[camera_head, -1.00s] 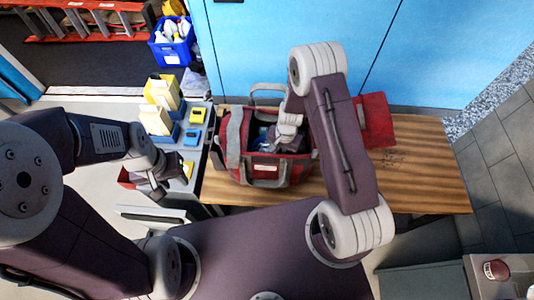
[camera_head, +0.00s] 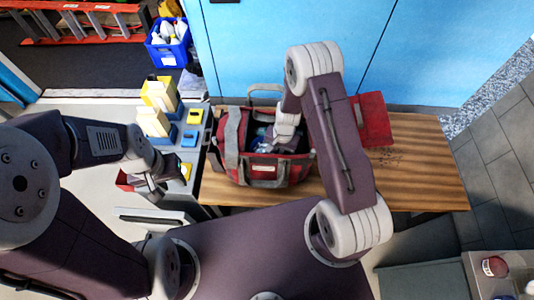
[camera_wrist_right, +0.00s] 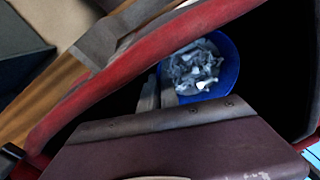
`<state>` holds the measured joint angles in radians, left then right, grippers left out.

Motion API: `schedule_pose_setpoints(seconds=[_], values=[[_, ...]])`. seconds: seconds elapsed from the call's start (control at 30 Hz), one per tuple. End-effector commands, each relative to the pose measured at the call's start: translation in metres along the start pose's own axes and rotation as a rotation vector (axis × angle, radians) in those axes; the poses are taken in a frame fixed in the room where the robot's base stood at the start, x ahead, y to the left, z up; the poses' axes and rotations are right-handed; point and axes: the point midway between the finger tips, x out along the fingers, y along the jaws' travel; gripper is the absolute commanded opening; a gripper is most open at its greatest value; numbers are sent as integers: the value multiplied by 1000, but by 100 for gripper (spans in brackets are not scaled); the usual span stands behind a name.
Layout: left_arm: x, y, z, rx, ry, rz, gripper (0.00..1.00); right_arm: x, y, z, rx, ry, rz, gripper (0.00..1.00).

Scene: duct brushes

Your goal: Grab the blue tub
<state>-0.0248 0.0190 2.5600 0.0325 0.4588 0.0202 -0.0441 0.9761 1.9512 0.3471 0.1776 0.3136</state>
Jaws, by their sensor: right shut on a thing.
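The blue tub (camera_wrist_right: 222,78) stands inside the open red and grey tool bag (camera_head: 232,165). In the right wrist view it is round and holds crumpled grey-white pieces. My right gripper (camera_wrist_right: 159,92) reaches down into the bag and is shut on the tub at its near left edge; the exact contact is dark. In the head view the tub is mostly hidden by my right wrist and the bag. My left gripper (camera_head: 168,182) hangs left of the bag, away from it; its jaw gap is not clear.
The bag sits on a wooden bench (camera_head: 425,178) against blue cabinet doors (camera_head: 300,45). A grey surface left of it holds yellow and blue boxes (camera_head: 160,95). A blue crate (camera_head: 168,50) with bottles stands behind. The bench's right part is clear.

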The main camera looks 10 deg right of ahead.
Motion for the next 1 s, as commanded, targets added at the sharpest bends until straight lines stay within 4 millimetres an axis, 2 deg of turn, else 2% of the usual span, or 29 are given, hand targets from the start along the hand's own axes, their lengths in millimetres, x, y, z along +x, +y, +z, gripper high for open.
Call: schedule_pose_setpoints(seconds=[0.17, 0.27, 0.8, 1.0], values=[[-1, 0, 0, 0, 0, 0, 37, -4, 0, 0, -1, 0, 0, 0], [-4, 0, 0, 0, 0, 0, 37, -15, -2, 0, -2, 0, -1, 0], [-15, 0, -2, 0, 0, 0, 37, -136, -12, -1, 0, 4, -5, 0], [-17, 0, -2, 0, 0, 0, 37, -168, -14, -1, 0, 4, -4, 0]])
